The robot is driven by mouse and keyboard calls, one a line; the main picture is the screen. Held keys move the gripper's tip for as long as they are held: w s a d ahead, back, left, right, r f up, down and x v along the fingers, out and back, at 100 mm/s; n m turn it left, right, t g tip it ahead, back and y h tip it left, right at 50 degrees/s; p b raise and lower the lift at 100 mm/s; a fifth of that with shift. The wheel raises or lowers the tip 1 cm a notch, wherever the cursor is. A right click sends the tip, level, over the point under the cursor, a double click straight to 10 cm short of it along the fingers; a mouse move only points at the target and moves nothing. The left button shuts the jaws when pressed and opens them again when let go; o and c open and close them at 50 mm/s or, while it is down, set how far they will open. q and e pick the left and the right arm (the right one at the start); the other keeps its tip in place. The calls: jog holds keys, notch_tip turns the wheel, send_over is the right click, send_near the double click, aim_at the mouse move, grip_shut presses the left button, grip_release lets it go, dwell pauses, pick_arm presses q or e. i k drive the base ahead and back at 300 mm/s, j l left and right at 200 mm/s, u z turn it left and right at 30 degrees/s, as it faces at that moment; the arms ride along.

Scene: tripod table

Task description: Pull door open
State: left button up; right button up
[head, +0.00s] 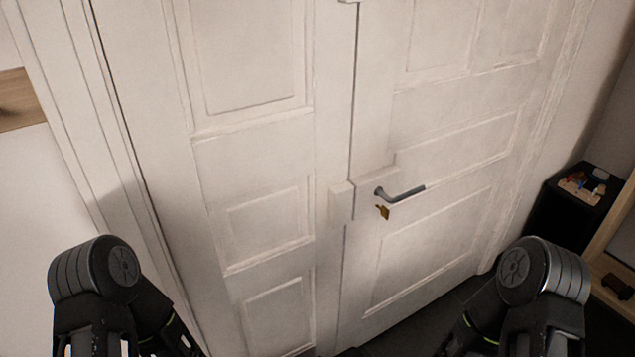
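A white panelled double door (262,160) fills the middle of the head view. Its two leaves meet at a vertical seam, and both look shut. A dark metal lever handle (405,193) sits on the right leaf, pointing right. A brass-coloured key or tag (382,212) hangs just below the handle's base. My two arms come in at the bottom left and bottom right, both well short of the handle and apart from the door. Both grippers are out of view below the frame edge.
A black cabinet (546,212) with small items on top (585,187) stands at the right, beside a wooden shelf (618,235). A wooden piece (17,98) is on the left wall. The dark floor in front of the door looks clear where visible.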

aim_at(447, 95)
jog(key=i+l+u, duration=0.1)
jog(key=l+u, duration=0.35)
jog(key=i+l+u, duration=0.1)
jog(key=l+u, duration=0.2)
jog(key=u, duration=0.15)
jog(key=l+u, duration=0.45)
jog(key=k+l+u, duration=0.1)
jog(key=l+u, duration=0.2)
jog(key=u, duration=0.15)
jog(key=k+l, duration=0.1)
jog(key=l, duration=0.3)
jog(key=k+l+u, duration=0.15)
jog(key=l, duration=0.3)
jog(key=k+l, duration=0.15)
jog(key=l, duration=0.25)
jog(key=k+l+u, duration=0.15)
jog(key=l, duration=0.25)
jog(key=k+l, duration=0.15)
jog(key=l, duration=0.25)
jog(key=k+l+u, duration=0.15)
jog(key=l, duration=0.25)
